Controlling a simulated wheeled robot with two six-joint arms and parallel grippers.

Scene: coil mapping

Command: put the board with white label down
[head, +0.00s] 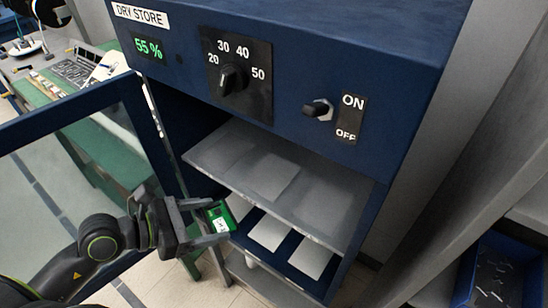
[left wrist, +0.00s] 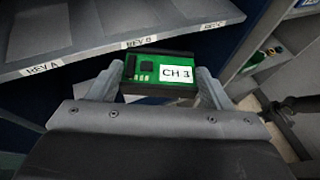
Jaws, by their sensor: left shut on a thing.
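My left gripper (head: 205,222) is shut on a green board (head: 220,215) with a white label. In the left wrist view the board (left wrist: 160,72) lies between the two fingers (left wrist: 158,88), and its label (left wrist: 177,73) reads CH 3. The gripper holds it at the open front of the dry store cabinet (head: 290,60), close to the left end of the shelves. The upper shelf (head: 205,160) has several pale rectangular areas. In the left wrist view a shelf edge (left wrist: 95,58) carries tags REV A, REV B and REV C. My right gripper is not in view.
The cabinet's glass door (head: 60,110) stands open at left, beside my left arm. Lower pale pads (head: 270,232) show beneath the upper shelf. A knob (head: 232,79) and an ON/OFF switch (head: 318,109) stick out above. A blue bin (head: 510,260) is at lower right.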

